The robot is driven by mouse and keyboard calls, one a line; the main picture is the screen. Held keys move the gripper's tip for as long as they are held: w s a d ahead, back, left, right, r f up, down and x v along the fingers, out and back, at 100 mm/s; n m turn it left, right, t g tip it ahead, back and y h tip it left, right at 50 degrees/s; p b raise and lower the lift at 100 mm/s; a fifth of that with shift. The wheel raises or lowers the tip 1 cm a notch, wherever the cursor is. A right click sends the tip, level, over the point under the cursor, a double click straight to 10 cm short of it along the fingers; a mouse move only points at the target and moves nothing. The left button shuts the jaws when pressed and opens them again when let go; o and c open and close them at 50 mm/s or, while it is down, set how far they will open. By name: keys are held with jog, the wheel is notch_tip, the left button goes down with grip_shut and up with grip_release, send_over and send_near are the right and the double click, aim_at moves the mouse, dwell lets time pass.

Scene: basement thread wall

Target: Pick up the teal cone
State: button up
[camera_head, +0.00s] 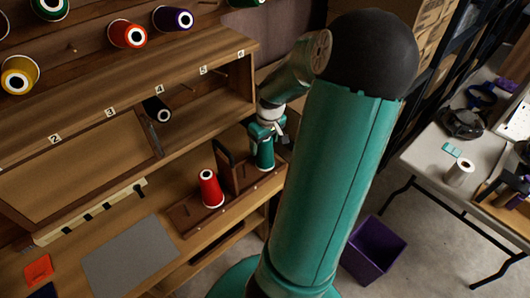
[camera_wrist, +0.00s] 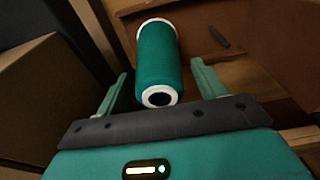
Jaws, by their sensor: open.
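The teal cone (camera_wrist: 159,62) is a thread cone with white ends and a dark hole in the near end. In the wrist view it lies between and just beyond the two teal fingers of my gripper (camera_wrist: 162,90), which are open and apart from each other. I cannot tell whether either finger touches it. In the head view the teal cone (camera_head: 264,155) stands on a small wooden rack (camera_head: 232,196) on the bench, right of a red cone (camera_head: 210,188).
A dark upright divider (camera_head: 229,167) stands between the red and teal cones. A grey mat (camera_head: 133,256) lies on the bench. A purple bin (camera_head: 373,250) stands on the floor.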

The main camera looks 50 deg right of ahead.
jog(key=c, duration=1.3)
jog(key=shift+o, duration=0.2)
notch_tip(320, 180, up, 10)
